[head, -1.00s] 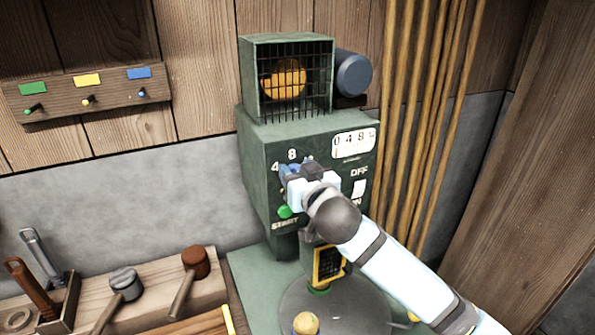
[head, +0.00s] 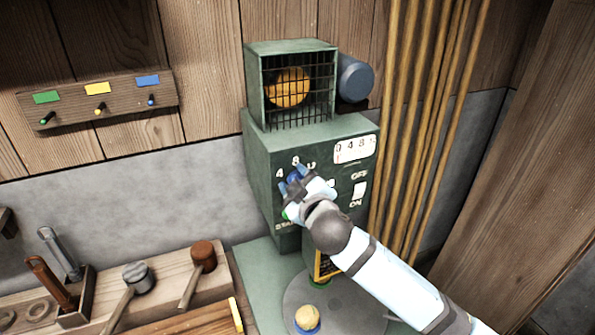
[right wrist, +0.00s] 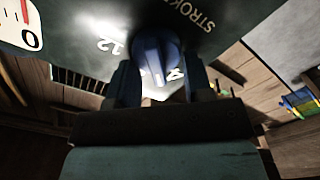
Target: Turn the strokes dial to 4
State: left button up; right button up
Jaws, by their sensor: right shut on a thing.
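The strokes dial (head: 293,177) is a blue knob on the front of the green machine (head: 262,170), below the white numbers 4, 8 and 12. My right gripper (head: 296,181) is at the knob and hides part of it. In the right wrist view the blue dial (right wrist: 155,62) lies between the two dark fingers (right wrist: 158,85), which are shut on it. A pale line on the knob faces the side where 12 and 8 are printed, nearer the 8. Part of the 8 is hidden. My left gripper is not in view.
A counter (head: 352,149) and an ON/OFF switch (head: 359,190) are right of the dial. A green button (head: 285,214) is just below, partly covered. Mallets (head: 203,256) lie on the bench at left.

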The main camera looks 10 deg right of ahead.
jog(key=shift+a+n+p, duration=0.1)
jog(key=shift+n+p, duration=0.45)
jog(key=shift+n, duration=0.55)
jog(key=shift+f+n+p, duration=0.15)
jog(key=shift+n+p, duration=0.15)
jog(key=shift+n, duration=0.2)
jog(key=o, duration=0.9)
jog(key=shift+s+f, duration=0.1)
jog(key=s, duration=0.4)
jog(key=s+d+b, duration=0.1)
jog(key=s, duration=0.4)
jog(key=s+d+b, duration=0.1)
jog(key=s, duration=0.3)
jog(key=shift+s+d, duration=0.25)
